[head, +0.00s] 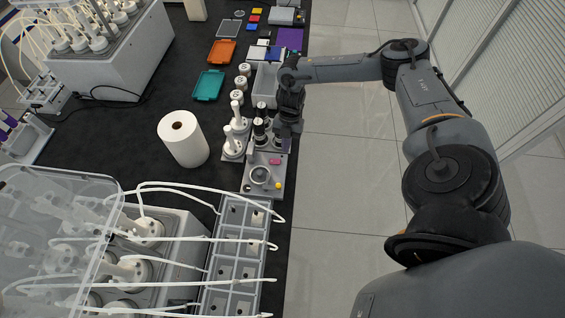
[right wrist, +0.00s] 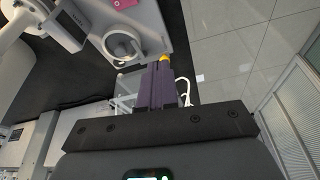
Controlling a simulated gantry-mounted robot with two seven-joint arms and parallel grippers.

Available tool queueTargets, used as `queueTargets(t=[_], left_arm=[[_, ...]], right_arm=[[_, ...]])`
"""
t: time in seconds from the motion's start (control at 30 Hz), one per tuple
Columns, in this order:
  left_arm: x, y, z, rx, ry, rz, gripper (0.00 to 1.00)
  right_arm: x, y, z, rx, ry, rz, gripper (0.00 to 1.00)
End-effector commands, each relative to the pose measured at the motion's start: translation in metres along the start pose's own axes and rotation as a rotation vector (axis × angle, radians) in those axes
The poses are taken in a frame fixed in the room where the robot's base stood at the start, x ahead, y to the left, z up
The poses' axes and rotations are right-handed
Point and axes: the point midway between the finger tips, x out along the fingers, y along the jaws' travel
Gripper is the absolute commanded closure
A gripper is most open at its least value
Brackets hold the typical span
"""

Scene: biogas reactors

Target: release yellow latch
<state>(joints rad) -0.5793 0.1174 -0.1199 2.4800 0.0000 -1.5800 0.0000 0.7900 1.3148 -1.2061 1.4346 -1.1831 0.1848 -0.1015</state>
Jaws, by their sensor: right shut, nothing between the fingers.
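The yellow latch (head: 278,186) is a small yellow knob at the front right corner of a grey fixture (head: 251,190) with a round ring on top. In the right wrist view the yellow latch (right wrist: 163,57) shows just beyond the fingertips, partly hidden by them. My right gripper (head: 288,128) is above the back of the fixture in the head view. Its dark purple fingers (right wrist: 158,72) are together with nothing between them. I cannot tell if they touch the latch. My left gripper is not in view.
A pink piece (head: 274,161) sits on the fixture behind the latch. White-capped bottles stand left of my right gripper. A grey compartment rack (head: 228,262) with white tubes over it lies in front. A paper roll (head: 183,139) stands left. The table's right edge is close by.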

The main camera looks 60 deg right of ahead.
Motion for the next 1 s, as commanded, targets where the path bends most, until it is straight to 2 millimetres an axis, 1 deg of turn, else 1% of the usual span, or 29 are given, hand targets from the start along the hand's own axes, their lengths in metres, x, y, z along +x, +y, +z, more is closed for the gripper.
queueTargets(t=[0.17, 0.63, 0.67, 0.7, 0.8, 1.0], left_arm=[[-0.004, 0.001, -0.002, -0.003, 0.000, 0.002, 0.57], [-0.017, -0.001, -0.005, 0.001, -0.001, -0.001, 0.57], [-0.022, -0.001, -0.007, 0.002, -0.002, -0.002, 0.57], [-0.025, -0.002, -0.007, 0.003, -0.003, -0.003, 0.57], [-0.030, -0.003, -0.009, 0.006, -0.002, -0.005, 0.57], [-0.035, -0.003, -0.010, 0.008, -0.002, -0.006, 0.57]], right_arm=[[0.017, -0.001, -0.001, 0.000, 0.001, -0.003, 1.00], [0.100, 0.000, -0.001, 0.000, 0.001, -0.002, 1.00], [0.098, 0.000, -0.009, -0.003, 0.002, -0.003, 1.00], [0.100, -0.001, -0.014, -0.004, 0.002, -0.003, 1.00], [0.106, -0.001, -0.024, -0.002, 0.002, -0.002, 1.00], [0.114, -0.001, -0.034, -0.001, 0.000, -0.002, 1.00]])
